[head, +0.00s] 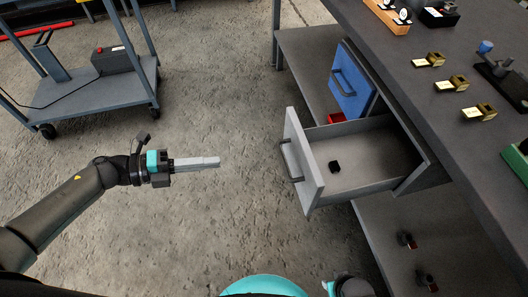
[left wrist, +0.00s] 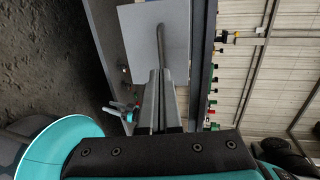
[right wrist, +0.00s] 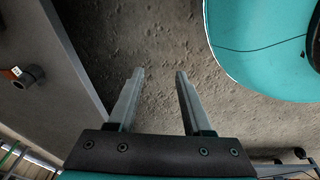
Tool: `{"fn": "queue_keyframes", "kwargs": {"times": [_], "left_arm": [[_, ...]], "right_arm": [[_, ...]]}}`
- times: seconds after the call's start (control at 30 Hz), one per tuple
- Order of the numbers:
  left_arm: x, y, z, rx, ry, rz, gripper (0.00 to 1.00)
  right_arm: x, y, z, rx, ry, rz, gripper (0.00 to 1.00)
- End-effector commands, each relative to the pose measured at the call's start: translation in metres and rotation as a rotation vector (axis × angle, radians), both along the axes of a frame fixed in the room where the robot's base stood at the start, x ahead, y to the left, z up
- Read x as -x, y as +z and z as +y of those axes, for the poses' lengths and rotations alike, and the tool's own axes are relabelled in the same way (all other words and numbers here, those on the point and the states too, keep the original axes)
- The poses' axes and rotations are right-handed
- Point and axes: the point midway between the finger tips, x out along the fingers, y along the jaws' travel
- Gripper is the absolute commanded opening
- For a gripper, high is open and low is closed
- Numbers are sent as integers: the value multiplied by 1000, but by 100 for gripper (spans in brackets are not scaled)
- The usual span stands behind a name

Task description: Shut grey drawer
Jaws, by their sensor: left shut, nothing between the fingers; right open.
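The grey drawer (head: 360,154) stands pulled well out of the workbench in the head view, with a small black object (head: 335,167) lying in it. Its front panel (head: 303,160) faces left and carries a dark bar handle (head: 290,162). My left gripper (head: 218,162) is shut and empty, to the left of the handle with a clear gap, pointing at the front. In the left wrist view the grey front (left wrist: 145,40) and its handle (left wrist: 161,45) show beyond the fingers. My right gripper (right wrist: 155,75) is open and empty above the floor in the right wrist view.
A blue drawer (head: 352,85) is also partly open behind the grey one, with a red item (head: 336,119) beside it. The bench top (head: 400,50) holds several small fixtures. A lower shelf (head: 385,220) bears small parts. A cart (head: 90,82) stands at the far left; the floor between is clear.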

Motion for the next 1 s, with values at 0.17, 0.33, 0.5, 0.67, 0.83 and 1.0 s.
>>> {"fn": "queue_keyframes", "kwargs": {"times": [0.17, 0.33, 0.5, 0.67, 0.83, 1.0], "left_arm": [[-5, -3, -18, 2, -7, -6, 0], [-16, -10, -50, 4, -6, -6, 0], [-28, -18, -85, 5, -4, -4, 0], [-37, -24, -109, 3, -2, -3, 0], [-42, -27, -124, 3, -1, -2, 0], [-43, -28, -129, 2, -1, 0, 0]], "right_arm": [[-4, 3, 3, -3, 0, -3, 50], [-11, 10, 9, -9, -1, -4, 50], [-18, 19, 15, -16, -2, -5, 50], [-24, 29, 21, -22, -4, -5, 50], [-28, 37, 24, -25, -4, -5, 50], [-29, 41, 25, -25, -4, -3, 50]]}}
